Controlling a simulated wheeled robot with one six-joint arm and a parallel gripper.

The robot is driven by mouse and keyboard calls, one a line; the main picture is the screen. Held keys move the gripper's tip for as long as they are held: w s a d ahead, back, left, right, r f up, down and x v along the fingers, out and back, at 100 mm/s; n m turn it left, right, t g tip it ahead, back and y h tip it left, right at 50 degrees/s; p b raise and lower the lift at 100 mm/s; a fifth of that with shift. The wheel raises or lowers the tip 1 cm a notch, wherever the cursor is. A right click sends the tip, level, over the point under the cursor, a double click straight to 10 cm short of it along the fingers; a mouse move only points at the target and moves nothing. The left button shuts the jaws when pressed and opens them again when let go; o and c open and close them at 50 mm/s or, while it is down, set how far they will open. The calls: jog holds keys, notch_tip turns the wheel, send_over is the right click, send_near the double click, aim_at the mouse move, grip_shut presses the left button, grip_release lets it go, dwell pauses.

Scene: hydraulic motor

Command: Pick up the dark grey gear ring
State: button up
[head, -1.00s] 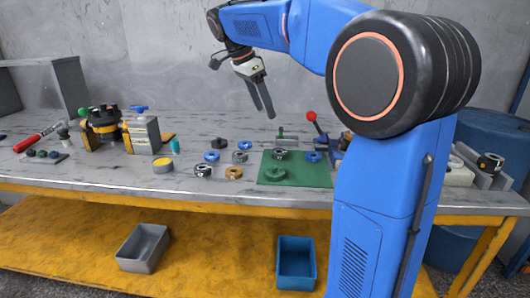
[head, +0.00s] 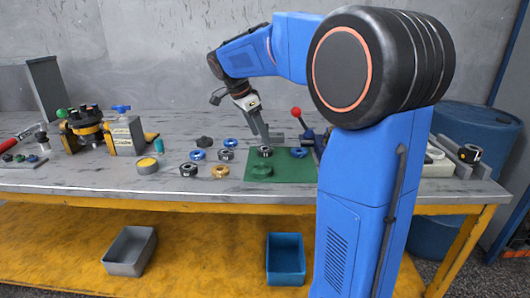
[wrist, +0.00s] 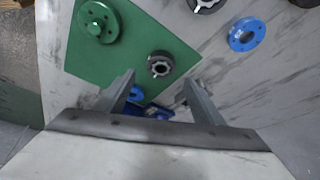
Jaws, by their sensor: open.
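A dark grey ring (head: 265,151) with a light, notched centre lies on the green mat (head: 284,176); it also shows in the wrist view (wrist: 160,67). My gripper (head: 268,141) is above the mat's back part, pointing down, close over this ring. In the wrist view my gripper (wrist: 160,82) is open and empty, with the ring just beyond the gap between its fingertips. Other dark rings lie left of the mat: a darker one (head: 204,142), a grey one (head: 226,154) and a black one (head: 188,170). I cannot tell which is the gear ring by name.
The mat also holds a green disc (head: 262,170) and a blue ring (head: 298,152). Blue rings (head: 197,154) and a gold ring (head: 220,171) lie to the left. A red-knobbed lever (head: 296,112) stands close right of my gripper. The table's front strip is clear.

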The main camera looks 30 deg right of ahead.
jog(key=shift+x, duration=2.65)
jog(key=shift+w+a+f, duration=0.1)
jog(key=shift+a, duration=0.1)
jog(key=shift+c, duration=0.2)
jog(key=c, duration=1.3)
jog(key=shift+r, duration=5.05)
jog(key=shift+c, duration=0.2)
jog(key=shift+r, duration=0.25)
jog(key=shift+r, duration=0.5)
